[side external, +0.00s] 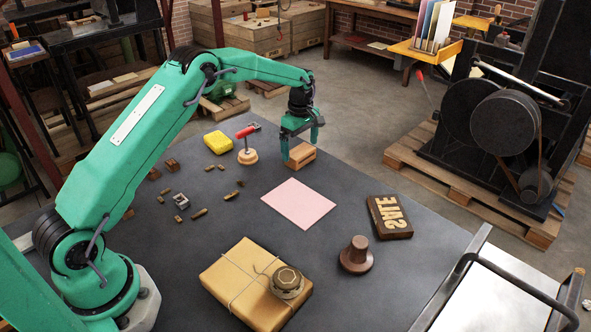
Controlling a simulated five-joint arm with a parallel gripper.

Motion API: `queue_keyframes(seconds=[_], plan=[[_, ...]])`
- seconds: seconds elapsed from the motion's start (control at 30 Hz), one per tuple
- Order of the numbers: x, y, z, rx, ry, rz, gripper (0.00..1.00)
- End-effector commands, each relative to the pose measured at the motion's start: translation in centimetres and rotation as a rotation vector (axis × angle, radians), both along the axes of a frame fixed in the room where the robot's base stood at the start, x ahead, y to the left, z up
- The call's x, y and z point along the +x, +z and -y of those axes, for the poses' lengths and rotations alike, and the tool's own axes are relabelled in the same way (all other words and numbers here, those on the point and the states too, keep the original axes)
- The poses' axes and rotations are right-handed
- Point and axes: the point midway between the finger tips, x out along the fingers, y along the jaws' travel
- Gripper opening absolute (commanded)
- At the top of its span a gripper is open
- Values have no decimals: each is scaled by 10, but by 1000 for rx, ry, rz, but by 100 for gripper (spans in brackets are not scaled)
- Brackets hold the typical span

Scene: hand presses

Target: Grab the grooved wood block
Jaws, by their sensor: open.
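A small light-brown wood block (302,158) lies near the far edge of the dark table. It looks like the grooved wood block, though the groove is too small to make out clearly. My green gripper (300,149) points down right at the block, its fingers apart. One finger is at the block's left end and the other is near its right end. I cannot tell whether either finger touches the block.
A pink sheet (298,203) lies in front.

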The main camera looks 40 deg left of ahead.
Motion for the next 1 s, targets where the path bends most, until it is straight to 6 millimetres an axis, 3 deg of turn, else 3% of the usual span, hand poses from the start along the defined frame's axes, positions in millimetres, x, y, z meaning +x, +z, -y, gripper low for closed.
queue_keyframes(seconds=[0.1,0.3,0.8,1.0], plan=[[-1,-16,1,0,0,-3,100],[-1,-29,1,0,0,-1,100],[0,-30,1,0,0,0,100],[0,-29,1,0,0,0,63]])
